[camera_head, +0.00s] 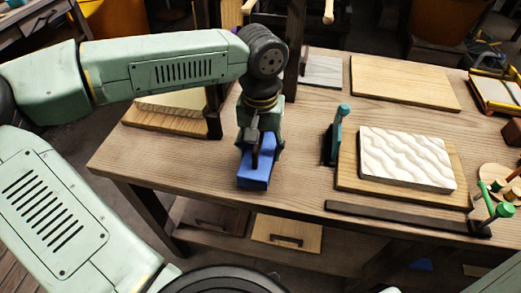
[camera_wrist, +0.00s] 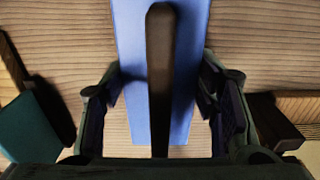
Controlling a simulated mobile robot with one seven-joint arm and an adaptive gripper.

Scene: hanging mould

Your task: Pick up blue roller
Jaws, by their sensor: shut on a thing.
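The blue roller (camera_head: 255,182) lies on the wooden table near its front edge, left of the middle. It looks like a long flat-sided blue block with a dark bar along its top. My gripper (camera_head: 261,158) points down over it, and its fingers are shut on its sides. In the wrist view the blue roller (camera_wrist: 190,45) runs up the picture between the two fingers of my gripper (camera_wrist: 162,92). The dark bar (camera_wrist: 160,70) covers its middle. My gripper and wrist hide part of the roller in the head view.
The wooden table (camera_head: 300,185) carries a white wavy slab (camera_head: 405,160) on a board to the right. A teal-handled tool (camera_head: 339,130) stands between. A dark bar (camera_head: 395,217) lies along the front edge. A dark post (camera_head: 295,50) rises behind my gripper.

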